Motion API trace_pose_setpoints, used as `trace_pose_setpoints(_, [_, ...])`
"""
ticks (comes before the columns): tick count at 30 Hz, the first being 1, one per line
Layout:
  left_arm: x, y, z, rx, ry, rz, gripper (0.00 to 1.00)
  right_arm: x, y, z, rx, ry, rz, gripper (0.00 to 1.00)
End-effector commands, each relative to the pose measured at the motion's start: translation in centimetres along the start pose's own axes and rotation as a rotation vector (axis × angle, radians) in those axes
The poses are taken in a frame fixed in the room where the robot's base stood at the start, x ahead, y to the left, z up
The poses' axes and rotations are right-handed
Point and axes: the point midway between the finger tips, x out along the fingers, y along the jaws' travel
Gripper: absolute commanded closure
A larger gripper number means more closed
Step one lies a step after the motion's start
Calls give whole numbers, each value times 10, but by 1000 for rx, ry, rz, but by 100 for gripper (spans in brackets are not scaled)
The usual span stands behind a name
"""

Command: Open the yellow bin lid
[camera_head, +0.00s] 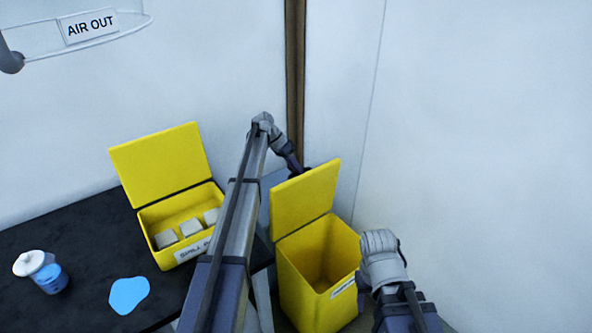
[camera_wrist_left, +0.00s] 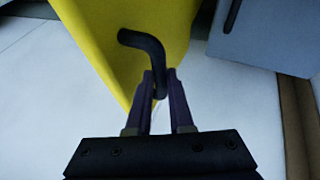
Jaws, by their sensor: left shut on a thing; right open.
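The yellow bin (camera_head: 318,270) stands on the floor at the right end of the dark bench in the head view. Its yellow lid (camera_head: 306,198) is raised, standing steeply above the bin's back left side, and the inside shows empty. In the left wrist view, a black bent handle (camera_wrist_left: 144,41) sticks out from the yellow lid (camera_wrist_left: 100,45). My left gripper (camera_wrist_left: 160,88) is shut on the lower end of this handle. In the head view, the lid hides its fingers. My right arm is by the bin's right side; its gripper is not visible.
An open yellow spill box (camera_head: 160,222) with grey blocks inside stands on the dark bench (camera_head: 80,240). A white-capped blue jar (camera_head: 42,272) and a blue puddle (camera_head: 129,294) are at the bench's left. White walls close in behind and to the right.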

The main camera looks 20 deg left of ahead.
Motion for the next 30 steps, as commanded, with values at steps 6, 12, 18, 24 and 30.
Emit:
trace_pose_setpoints(6, [3,4,2,-7,-7,19,100,3,0,0,0,0,0,50])
trace_pose_setpoints(12, [3,4,2,-8,-7,22,100,3,0,0,0,0,0,50])
trace_pose_setpoints(18, [3,5,2,-7,-6,23,76,3,0,0,0,0,0,50])
trace_pose_setpoints(24, [2,5,2,-8,-4,23,53,2,0,0,0,0,0,50])
trace_pose_setpoints(30, [2,5,1,-8,-3,23,50,2,0,0,0,0,0,50])
